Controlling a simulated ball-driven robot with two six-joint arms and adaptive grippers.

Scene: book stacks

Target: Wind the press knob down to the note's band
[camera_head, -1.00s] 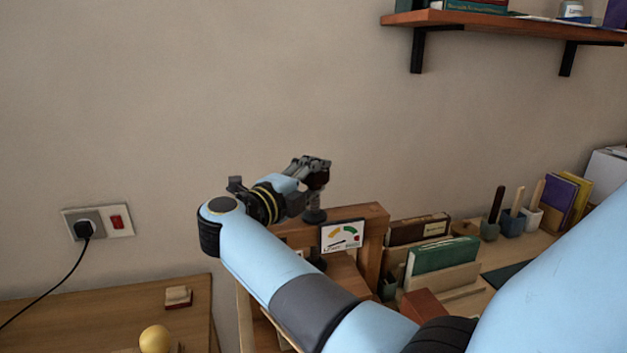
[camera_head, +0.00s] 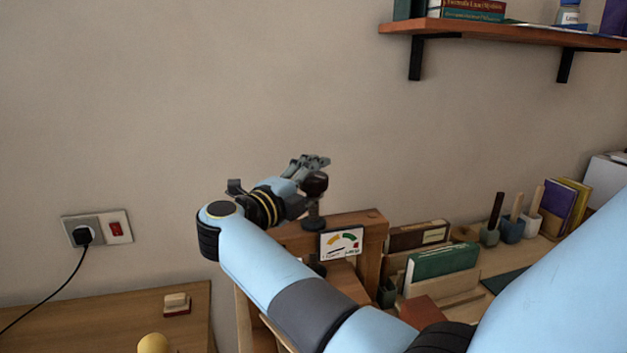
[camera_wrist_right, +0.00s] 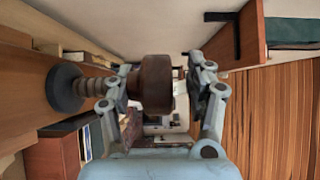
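The press is a wooden frame (camera_head: 371,250) on the desk, with a dark brown knob (camera_head: 315,184) on a threaded screw above its top beam. A white dial card (camera_head: 341,244) with yellow, green and red marks is on its front; its needle is too small to read surely. My right gripper (camera_head: 311,163) is at the knob, its fingers open. In the right wrist view the knob (camera_wrist_right: 152,84) lies between the two spread fingers, with a gap on the right finger's side; contact on the left is unclear. A dark collar (camera_wrist_right: 65,88) sits at the screw's base. My left gripper is out of view.
Book holders with a green book (camera_head: 441,267) stand right of the press. Several stamps and handles (camera_head: 496,217) and upright books are further right. A wall shelf (camera_head: 500,32) hangs above. A socket (camera_head: 97,229) with a cable is at left. My right forearm hides part of the press.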

